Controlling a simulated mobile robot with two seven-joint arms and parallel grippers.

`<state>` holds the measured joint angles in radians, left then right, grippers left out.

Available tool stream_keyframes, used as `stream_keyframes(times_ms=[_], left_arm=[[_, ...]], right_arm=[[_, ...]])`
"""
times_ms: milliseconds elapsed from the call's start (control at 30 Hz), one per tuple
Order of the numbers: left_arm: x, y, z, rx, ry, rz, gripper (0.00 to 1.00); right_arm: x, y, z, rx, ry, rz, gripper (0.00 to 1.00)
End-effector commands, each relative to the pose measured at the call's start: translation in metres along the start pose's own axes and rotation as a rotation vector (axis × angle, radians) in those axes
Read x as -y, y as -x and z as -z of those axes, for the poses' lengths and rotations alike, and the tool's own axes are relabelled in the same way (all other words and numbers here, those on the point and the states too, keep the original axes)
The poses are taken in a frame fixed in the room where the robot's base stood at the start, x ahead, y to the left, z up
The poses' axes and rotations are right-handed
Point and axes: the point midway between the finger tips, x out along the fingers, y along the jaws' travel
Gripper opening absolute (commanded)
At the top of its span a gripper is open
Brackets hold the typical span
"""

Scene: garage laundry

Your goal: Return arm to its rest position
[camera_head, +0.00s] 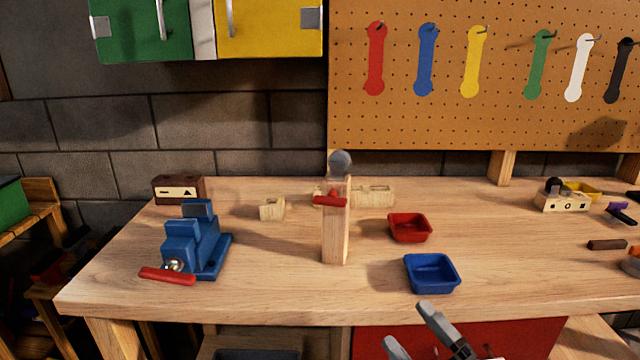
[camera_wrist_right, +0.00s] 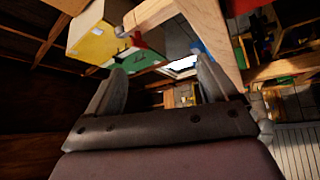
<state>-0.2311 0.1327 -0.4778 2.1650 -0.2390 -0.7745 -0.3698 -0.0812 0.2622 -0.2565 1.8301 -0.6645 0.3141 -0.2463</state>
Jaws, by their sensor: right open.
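My right gripper (camera_head: 408,326) is at the bottom of the head view, in front of the workbench's front edge and below the blue tray. Its two grey fingers are apart and nothing shows between them. In the right wrist view the same gripper (camera_wrist_right: 160,62) has its fingers spread, with a wooden beam, a yellow cabinet and a green panel beyond them. The rest of my right arm is mostly out of the frame. My left gripper is not in view.
The wooden workbench (camera_head: 300,295) holds a blue vise (camera_head: 207,250), an upright wooden post (camera_head: 336,235), a red tray (camera_head: 410,228) and a blue tray (camera_head: 432,273). A red panel (camera_head: 470,337) is under the bench behind my gripper. A pegboard (camera_head: 400,125) stands behind.

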Motion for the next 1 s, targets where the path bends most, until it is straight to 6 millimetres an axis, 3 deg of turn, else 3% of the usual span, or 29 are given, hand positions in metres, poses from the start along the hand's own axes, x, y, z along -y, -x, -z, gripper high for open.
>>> stream_keyframes(times_ms=[33,200,400,500,633,1000], left_arm=[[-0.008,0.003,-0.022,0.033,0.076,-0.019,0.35],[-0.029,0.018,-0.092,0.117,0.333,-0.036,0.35],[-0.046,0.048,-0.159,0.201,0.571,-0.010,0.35],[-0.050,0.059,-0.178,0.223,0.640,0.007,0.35],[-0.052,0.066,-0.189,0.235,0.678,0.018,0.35],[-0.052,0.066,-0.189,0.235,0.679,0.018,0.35]], right_arm=[[0.014,0.020,-0.011,0.112,-0.137,0.024,0.86],[0.071,0.096,-0.038,0.490,-0.577,0.103,0.86],[0.131,0.189,-0.032,0.861,-0.974,0.189,0.86],[0.147,0.217,-0.023,0.969,-1.087,0.214,0.86],[0.157,0.234,-0.017,1.033,-1.152,0.229,0.86],[0.158,0.234,-0.017,1.036,-1.156,0.231,0.86]])
